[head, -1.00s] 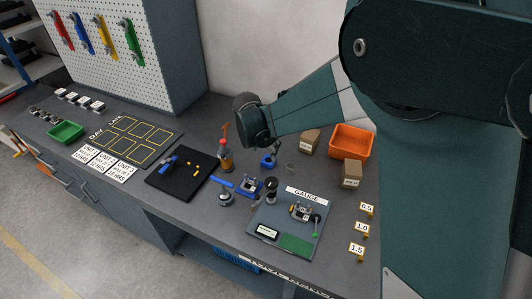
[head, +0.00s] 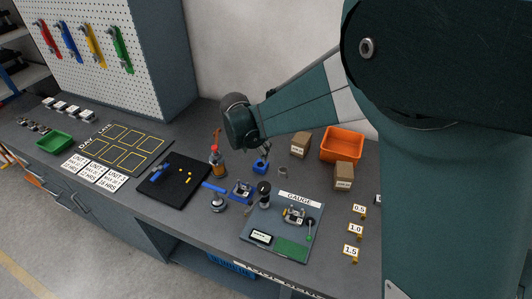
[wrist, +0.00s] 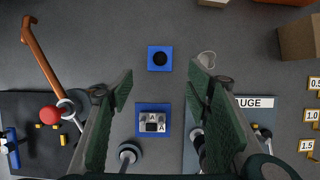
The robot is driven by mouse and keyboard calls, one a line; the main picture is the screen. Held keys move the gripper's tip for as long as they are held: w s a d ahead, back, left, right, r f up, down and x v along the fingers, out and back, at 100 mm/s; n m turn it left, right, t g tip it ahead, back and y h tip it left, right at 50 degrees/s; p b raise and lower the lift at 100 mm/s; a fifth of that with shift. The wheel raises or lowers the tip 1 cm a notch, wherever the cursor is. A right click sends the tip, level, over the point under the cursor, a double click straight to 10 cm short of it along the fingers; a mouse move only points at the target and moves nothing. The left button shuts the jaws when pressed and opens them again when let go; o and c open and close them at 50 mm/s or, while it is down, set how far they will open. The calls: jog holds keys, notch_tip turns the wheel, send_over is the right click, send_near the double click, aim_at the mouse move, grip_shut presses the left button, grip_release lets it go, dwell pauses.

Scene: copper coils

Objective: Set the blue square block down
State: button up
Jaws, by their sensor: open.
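The blue square block (wrist: 160,58), with a round dark hole in its top, sits on the grey bench in the wrist view. It also shows in the head view (head: 260,168), just below the end of my arm. My gripper (wrist: 161,78) is open and empty in the wrist view. Its green-padded fingers are spread wide, and the block appears between and just beyond the fingertips, apart from both. A second blue base (wrist: 153,108) carries a small metal part marked A and lies nearer, between the fingers in the picture.
Cardboard boxes (head: 300,145) and an orange bin (head: 343,143) stand to the right. The gauge board (head: 262,222) and black mat (head: 165,190) lie in front. A small ring (head: 283,172) is beside the block.

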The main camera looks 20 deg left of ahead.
dwell(0.3)
jog(key=s+d+r+m, duration=0.1)
jog(key=d+r+m, duration=0.4)
jog(key=d, duration=0.6)
jog(key=s+d+r+m, duration=0.1)
jog(key=d+r+m, duration=0.45)
jog(key=d, duration=0.45)
jog(key=s+d+r+m, duration=0.1)
jog(key=d+r+m, duration=0.45)
jog(key=d, duration=0.55)
jog(key=s+d+m+t, duration=0.2)
jog(key=s+d+m, duration=1.8)
jog(key=d, duration=0.5)
jog(key=shift+s+r+t, duration=0.35)
jog(key=shift+s+t, duration=0.05)
jog(key=shift+s, duration=0.1)
dwell(1.5)
